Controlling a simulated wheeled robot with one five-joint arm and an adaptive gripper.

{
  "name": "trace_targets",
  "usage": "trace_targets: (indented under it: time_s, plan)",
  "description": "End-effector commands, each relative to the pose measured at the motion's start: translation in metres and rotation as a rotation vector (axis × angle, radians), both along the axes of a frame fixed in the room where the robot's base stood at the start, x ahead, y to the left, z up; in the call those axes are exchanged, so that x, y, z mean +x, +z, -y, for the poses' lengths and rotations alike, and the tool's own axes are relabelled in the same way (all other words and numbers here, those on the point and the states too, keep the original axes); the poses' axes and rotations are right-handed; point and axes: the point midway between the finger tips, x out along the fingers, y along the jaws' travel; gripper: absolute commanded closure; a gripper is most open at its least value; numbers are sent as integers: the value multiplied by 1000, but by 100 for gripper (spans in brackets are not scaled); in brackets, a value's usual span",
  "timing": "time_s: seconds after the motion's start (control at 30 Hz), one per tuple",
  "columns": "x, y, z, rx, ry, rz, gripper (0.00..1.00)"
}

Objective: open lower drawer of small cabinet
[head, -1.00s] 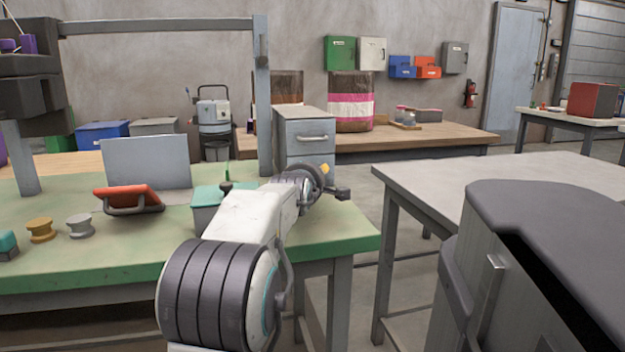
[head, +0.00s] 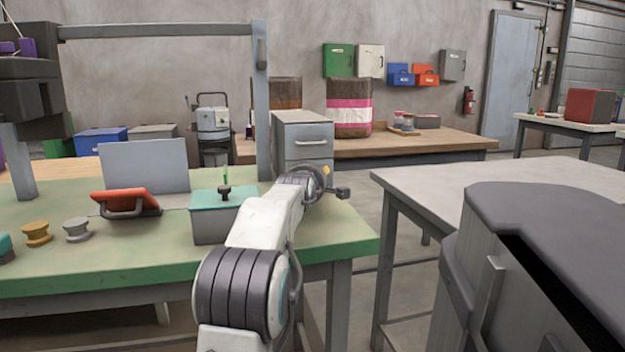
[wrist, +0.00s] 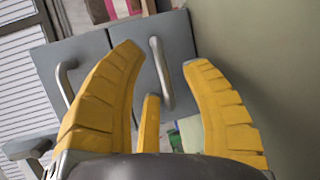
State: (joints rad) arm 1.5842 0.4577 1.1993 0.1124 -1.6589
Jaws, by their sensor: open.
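The small grey cabinet (head: 302,120) stands on the green bench at its right end. Its upper drawer (head: 308,142) shows a bar handle and is shut; my wrist partly hides the lower drawer (head: 295,166). In the wrist view, turned on its side, the lower drawer (wrist: 183,45) is the right-hand one, beside the bench top. Its bar handle (wrist: 161,78) appears between my open yellow fingers. My gripper (wrist: 166,60) is in front of the lower drawer. I cannot tell how far the fingers reach past the handle. In the head view the gripper (head: 327,171) is mostly hidden.
A teal-lidded box (head: 218,212) stands on the green bench (head: 130,260), close left of my arm. A grey upright post (head: 261,110) rises just left of the cabinet. A bare grey table (head: 470,185) stands to the right, with a gap of floor between.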

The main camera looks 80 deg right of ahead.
Motion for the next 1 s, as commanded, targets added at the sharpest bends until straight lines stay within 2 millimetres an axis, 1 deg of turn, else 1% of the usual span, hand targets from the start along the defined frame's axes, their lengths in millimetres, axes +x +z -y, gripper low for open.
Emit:
trace_targets:
  time_s: [0.1,0.6,1.0]
  plan:
    - [0,0,0,0,0,0,56]
    - [0,0,0,0,0,0,100]
    - [0,1,2,1,0,0,100]
